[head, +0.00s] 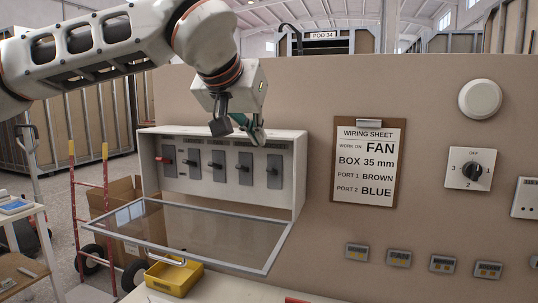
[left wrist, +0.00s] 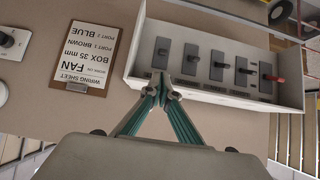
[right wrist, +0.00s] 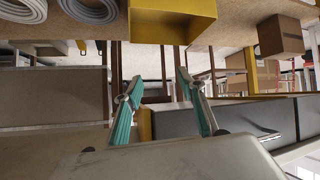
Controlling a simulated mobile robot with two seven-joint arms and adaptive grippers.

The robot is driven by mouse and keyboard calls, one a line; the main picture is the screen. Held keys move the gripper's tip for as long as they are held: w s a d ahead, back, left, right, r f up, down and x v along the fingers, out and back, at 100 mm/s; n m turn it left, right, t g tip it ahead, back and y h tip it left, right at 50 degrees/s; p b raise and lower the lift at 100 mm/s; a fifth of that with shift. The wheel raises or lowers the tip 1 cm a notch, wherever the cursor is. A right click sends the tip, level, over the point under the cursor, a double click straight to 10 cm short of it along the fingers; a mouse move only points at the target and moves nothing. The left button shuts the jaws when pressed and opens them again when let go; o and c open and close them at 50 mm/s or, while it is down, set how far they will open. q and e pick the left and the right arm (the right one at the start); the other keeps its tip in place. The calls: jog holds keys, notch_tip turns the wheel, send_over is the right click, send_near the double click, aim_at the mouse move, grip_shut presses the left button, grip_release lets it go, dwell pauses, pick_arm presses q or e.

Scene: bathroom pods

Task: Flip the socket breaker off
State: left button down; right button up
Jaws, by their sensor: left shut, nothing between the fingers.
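The white breaker box (head: 222,194) hangs on the wall with its glass door (head: 200,232) swung down open. It holds a row of grey breakers; the leftmost (head: 168,161) has a red lever, the others black ones. My left gripper (head: 258,139) is shut and empty at the box's top edge, above the right-hand breakers. In the left wrist view the closed fingertips (left wrist: 161,93) appear near the end black-levered breaker (left wrist: 162,53); contact is not visible. My right gripper (right wrist: 156,82) is open and empty, away from the box.
A wiring sheet (head: 367,164) on a clipboard and a rotary switch (head: 469,169) are on the wall to the right. A yellow bin (head: 173,277) stands below the open door. The right wrist view shows a yellow bin (right wrist: 172,22) and grey coils (right wrist: 92,8).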

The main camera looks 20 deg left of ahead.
aim_at(271, 171)
pick_arm(q)
jog(key=x, duration=0.9)
jog(key=shift+w+f, duration=0.15)
jog(key=shift+f, duration=0.05)
jog(key=shift+w+f, duration=0.15)
pick_arm(e)
jog(key=shift+s+r, duration=0.1)
jog(key=shift+s, duration=0.05)
